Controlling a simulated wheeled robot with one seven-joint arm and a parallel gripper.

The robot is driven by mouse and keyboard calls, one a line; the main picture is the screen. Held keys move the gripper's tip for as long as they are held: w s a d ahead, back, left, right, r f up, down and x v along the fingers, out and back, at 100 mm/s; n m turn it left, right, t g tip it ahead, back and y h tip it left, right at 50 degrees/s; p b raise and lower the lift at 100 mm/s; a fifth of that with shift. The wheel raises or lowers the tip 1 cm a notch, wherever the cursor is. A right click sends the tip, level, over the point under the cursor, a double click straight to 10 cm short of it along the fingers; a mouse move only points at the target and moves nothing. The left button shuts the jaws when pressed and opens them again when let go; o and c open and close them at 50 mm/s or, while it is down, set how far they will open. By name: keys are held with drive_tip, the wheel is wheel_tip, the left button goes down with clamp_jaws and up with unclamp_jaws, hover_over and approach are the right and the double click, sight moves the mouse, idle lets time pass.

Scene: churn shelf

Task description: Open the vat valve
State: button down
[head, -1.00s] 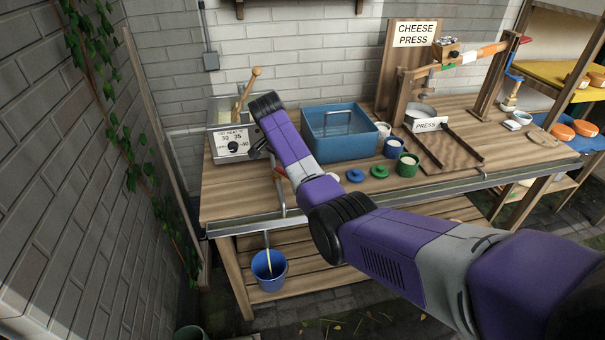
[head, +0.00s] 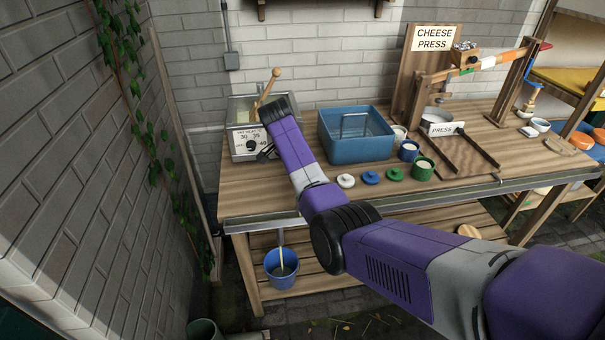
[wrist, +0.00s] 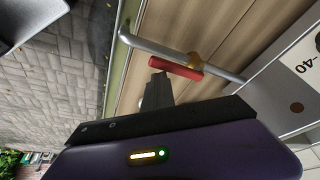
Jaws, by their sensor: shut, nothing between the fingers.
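The vat valve shows in the wrist view as a red handle (wrist: 175,68) with a brass-coloured fitting on a grey metal pipe (wrist: 222,74). The handle lies nearly along the pipe. My gripper (wrist: 158,82) is shut and empty, its tip beside the handle's free end; I cannot tell if they touch. In the head view my gripper (head: 267,154) is beside the white vat heat panel (head: 248,144), and my arm hides the valve. The metal vat (head: 242,107) stands behind the panel with a wooden paddle (head: 268,86) in it.
A blue tub (head: 358,150), lids and small pots lie right of my arm. The cheese press (head: 445,115) stands farther right. A brick wall (head: 70,190) borders the left.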

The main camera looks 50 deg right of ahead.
drive_tip(key=shift+w+a, duration=0.2)
drive_tip(key=shift+a, duration=0.25)
drive_tip(key=shift+d, duration=0.1)
drive_tip(key=shift+s+d, duration=0.25)
drive_tip(key=shift+s, duration=0.05)
wheel_tip(320, 180, up, 9)
drive_tip(key=shift+s+d+r+b, duration=0.2)
drive_tip(key=shift+d+b, duration=0.1)
drive_tip(key=shift+b, duration=0.15)
idle(0.5)
